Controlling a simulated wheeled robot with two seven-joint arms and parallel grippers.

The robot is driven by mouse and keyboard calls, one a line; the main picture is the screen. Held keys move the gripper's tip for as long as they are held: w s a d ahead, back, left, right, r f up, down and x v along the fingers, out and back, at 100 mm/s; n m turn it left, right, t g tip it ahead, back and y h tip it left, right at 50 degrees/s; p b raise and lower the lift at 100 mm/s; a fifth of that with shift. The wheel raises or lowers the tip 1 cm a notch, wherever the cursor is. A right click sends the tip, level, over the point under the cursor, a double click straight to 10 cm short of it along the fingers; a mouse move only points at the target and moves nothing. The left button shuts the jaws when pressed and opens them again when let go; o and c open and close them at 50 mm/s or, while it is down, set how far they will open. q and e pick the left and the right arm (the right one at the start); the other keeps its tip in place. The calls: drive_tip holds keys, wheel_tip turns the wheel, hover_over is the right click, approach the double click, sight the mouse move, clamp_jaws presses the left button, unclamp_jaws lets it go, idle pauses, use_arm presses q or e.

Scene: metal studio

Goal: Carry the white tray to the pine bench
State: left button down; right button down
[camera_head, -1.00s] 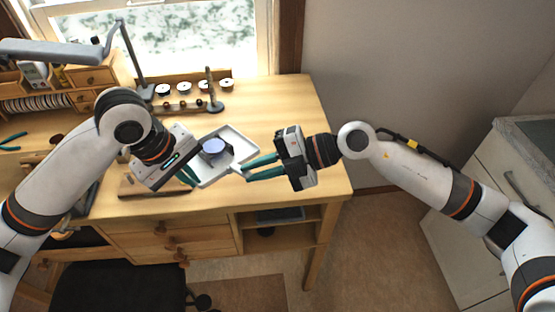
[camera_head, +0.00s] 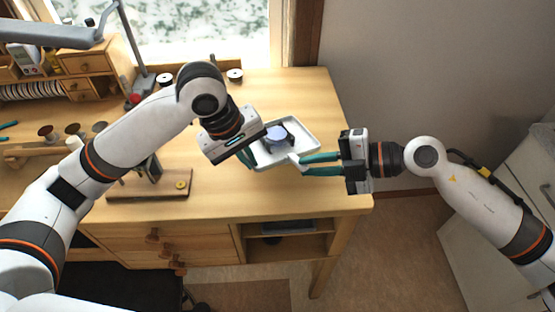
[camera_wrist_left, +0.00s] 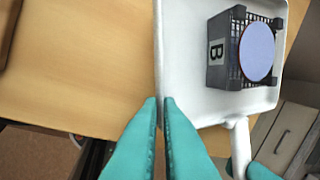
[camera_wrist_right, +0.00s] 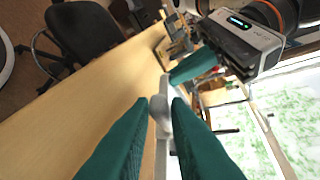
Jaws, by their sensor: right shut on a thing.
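The white tray (camera_head: 308,130) is over the right part of the pale pine bench (camera_head: 230,225). Whether it touches the top is unclear. It holds a small dark crate marked B (camera_wrist_left: 216,62) and a pale violet disc (camera_wrist_left: 257,50). My left gripper (camera_head: 249,157) is at the tray's left side; in the left wrist view its fingers (camera_wrist_left: 160,100) close on either side of the rim. My right gripper (camera_head: 303,165) is shut on the tray's short handle at the near right corner; the handle also shows between its fingers in the right wrist view (camera_wrist_right: 161,108).
A wooden stand with a brass knob (camera_head: 160,185) is on the bench left of the tray. Small drawers (camera_head: 84,65), a lamp arm (camera_head: 130,45) and spools (camera_head: 235,75) are at the back. A pale cabinet (camera_head: 480,240) stands right. The bench's right end is clear.

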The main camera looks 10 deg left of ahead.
use_arm(q)
drive_tip(key=shift+s+d, duration=0.1)
use_arm(e)
drive_tip(key=shift+s, duration=0.1)
